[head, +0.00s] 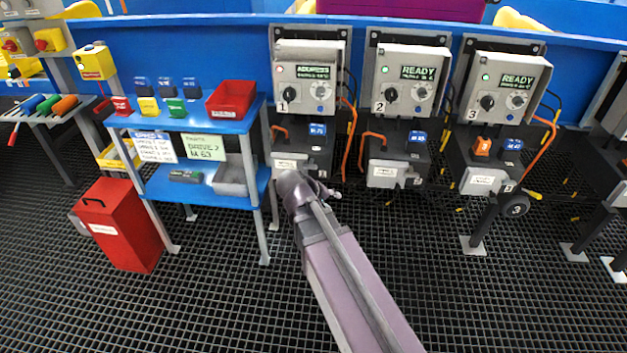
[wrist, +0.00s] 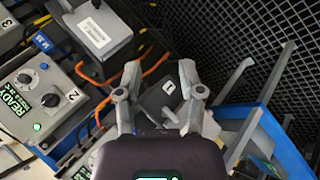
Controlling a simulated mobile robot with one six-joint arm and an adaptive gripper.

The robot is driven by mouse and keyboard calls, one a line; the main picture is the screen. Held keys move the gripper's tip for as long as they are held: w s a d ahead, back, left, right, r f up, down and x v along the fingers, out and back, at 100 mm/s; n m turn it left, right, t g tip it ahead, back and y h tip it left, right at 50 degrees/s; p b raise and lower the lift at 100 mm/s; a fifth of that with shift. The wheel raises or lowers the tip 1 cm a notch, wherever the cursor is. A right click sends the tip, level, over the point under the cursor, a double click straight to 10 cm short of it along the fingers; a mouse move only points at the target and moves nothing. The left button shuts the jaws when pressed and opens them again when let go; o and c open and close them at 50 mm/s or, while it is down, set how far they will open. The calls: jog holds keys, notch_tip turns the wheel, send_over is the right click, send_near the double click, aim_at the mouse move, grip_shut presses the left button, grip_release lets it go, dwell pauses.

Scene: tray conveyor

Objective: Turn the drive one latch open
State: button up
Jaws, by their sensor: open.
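Drive one's control box (head: 308,77) is the leftmost of the numbered boxes in the head view, with a small red light and a display that seems to read "ADDRESS?". Below it is its dark drive body (head: 318,140) with a pale labelled front (head: 287,160). My gripper (wrist: 159,70) is open and empty in the wrist view. A dark plate marked "1" (wrist: 168,87) shows between and below its fingers; I cannot tell whether they touch it. In the head view my arm's end covers the area under drive one, and I cannot make out the latch there.
Drive two (head: 406,80) and drive three (head: 503,88) stand to the right, both showing READY. Orange cables (head: 350,140) hang between them. A blue table (head: 197,122) with a red bin (head: 231,99) stands close on the left.

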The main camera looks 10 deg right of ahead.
jog(key=w+a+f+n+t+h+b, duration=0.3)
jog(key=w+t+b, duration=0.15)
jog(key=b, duration=0.35)
jog(key=n+t+h+b, duration=0.1)
jog(key=n+t+b, duration=0.35)
jog(key=b, duration=0.35)
send_near(310, 168)
jog(key=v, duration=0.3)
jog(key=shift+s+a+f+m+t, duration=0.1)
jog(key=shift+f+m+t, duration=0.15)
jog(key=shift+f+t, duration=0.1)
jog(key=x, duration=1.3)
jog(key=shift+w+d, duration=0.25)
jog(key=shift+d, duration=0.05)
grip_shut()
